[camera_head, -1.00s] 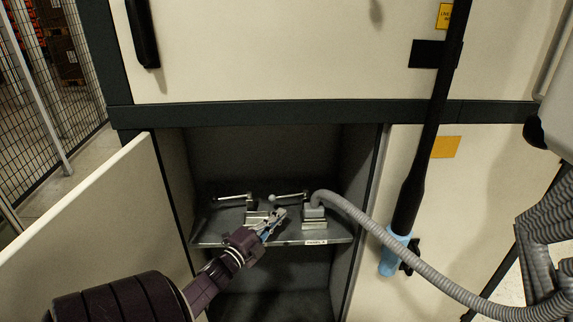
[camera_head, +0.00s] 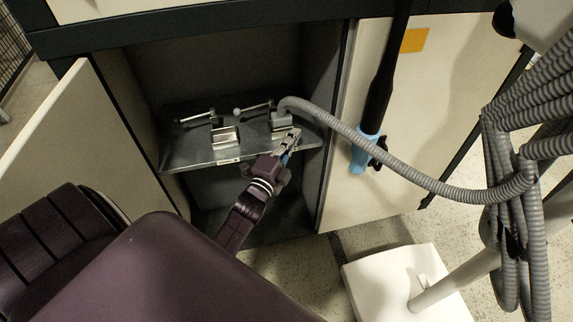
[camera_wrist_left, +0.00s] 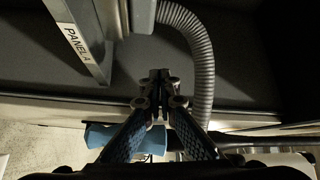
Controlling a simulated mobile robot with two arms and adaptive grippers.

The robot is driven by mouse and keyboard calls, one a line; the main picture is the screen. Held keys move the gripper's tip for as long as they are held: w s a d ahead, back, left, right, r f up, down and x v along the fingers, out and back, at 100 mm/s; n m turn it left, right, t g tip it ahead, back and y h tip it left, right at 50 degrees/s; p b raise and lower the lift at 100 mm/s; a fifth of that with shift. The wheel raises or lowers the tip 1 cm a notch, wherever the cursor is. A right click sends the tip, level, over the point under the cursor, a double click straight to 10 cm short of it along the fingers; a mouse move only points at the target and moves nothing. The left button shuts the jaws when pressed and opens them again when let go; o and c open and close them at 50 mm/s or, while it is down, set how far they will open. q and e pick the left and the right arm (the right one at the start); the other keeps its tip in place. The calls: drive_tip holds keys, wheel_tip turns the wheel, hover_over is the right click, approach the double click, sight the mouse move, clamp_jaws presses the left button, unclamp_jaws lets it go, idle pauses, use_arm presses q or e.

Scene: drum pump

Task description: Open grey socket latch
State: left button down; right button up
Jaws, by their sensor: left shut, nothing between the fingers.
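The grey socket (camera_head: 282,120) sits at the right of a metal shelf (camera_head: 190,155) inside an open cabinet, with a grey corrugated hose (camera_head: 345,130) on it. A latch lever (camera_head: 255,107) with a ball knob lies just left of the hose end. My left gripper (camera_head: 292,135) is in front of the grey socket, with nothing held. In the left wrist view its fingertips (camera_wrist_left: 158,76) are together, below a grey block, likely the socket (camera_wrist_left: 140,16), and left of the hose (camera_wrist_left: 200,60). Contact with the socket cannot be told. My right gripper is not in view.
A second socket (camera_head: 225,137) and lever (camera_head: 195,118) stand left on the shelf. The open cabinet door (camera_head: 75,130) is at left. A black pole with a blue end (camera_head: 367,150) hangs at right. More hose (camera_head: 500,200) hangs far right.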

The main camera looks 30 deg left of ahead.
use_arm(q)
drive_tip(key=s+d+f+b, duration=0.1)
drive_tip(key=s, duration=0.7)
drive_tip(key=s+d+f+n+g+b, duration=0.1)
drive_tip(key=d+f+n+g, duration=0.1)
drive_tip(key=f, duration=0.8)
drive_tip(key=s+d+f+n+g+h+b, duration=0.1)
drive_tip(key=s+d+f+n+g, duration=0.1)
drive_tip(key=f, duration=0.9)
drive_tip(key=shift+s+d+g, duration=0.25)
drive_tip(key=shift+d+g, duration=0.05)
